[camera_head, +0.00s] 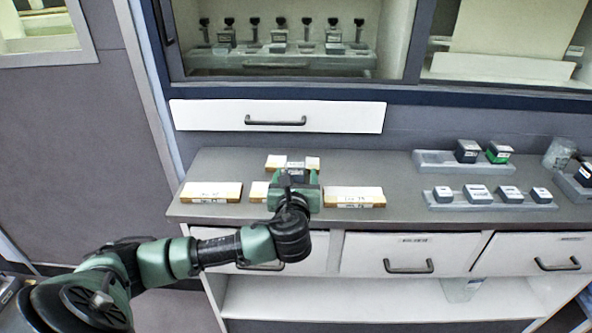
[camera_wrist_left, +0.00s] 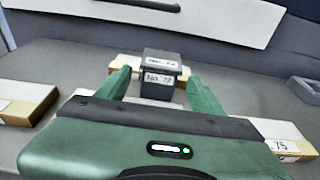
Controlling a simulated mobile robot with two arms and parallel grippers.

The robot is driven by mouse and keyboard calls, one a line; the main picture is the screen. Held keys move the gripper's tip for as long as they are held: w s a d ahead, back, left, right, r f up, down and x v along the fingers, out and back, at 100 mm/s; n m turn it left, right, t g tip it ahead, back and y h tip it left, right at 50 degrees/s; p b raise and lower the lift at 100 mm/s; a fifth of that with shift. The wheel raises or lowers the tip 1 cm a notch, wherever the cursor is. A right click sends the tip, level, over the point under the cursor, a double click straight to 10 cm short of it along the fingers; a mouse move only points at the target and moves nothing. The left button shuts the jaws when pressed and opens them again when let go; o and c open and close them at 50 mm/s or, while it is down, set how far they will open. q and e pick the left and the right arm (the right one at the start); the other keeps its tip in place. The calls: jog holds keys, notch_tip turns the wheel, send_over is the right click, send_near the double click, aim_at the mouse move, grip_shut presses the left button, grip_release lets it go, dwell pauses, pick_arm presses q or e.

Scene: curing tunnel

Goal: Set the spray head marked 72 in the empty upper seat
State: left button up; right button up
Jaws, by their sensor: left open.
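A dark block-shaped spray head (camera_wrist_left: 160,75) with white labels stands upright in the left wrist view; its label print is too small to read surely, though it may end in 72. It also shows in the head view (camera_head: 297,172), partly hidden by my gripper. My left gripper (camera_head: 295,186) is open, its green fingers on either side of the spray head; I cannot tell whether they touch it. My right gripper is not in view.
Labelled flat boxes lie left (camera_head: 211,192), right (camera_head: 355,197) and behind (camera_head: 275,161) the gripper. A lower rack (camera_head: 530,206) holds several pale-topped heads. Behind the counter is a drawer front (camera_head: 215,115).

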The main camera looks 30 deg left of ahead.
aim_at(296, 172)
pick_arm(q)
jog(key=x, duration=0.4)
jog(key=shift+s+f, duration=0.1)
jog(key=shift+f, duration=0.1)
jog(key=shift+a, duration=0.1)
jog(key=c, duration=1.5)
jog(key=shift+r, duration=0.1)
grip_shut()
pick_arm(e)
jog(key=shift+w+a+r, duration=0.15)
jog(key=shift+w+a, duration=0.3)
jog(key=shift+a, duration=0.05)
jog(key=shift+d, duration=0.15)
pick_arm(q)
jog(key=shift+r, duration=0.2)
notch_tip(296, 172, up, 20)
jog(key=p, duration=0.1)
jog(key=shift+f+p, duration=0.25)
jog(key=shift+p, duration=0.05)
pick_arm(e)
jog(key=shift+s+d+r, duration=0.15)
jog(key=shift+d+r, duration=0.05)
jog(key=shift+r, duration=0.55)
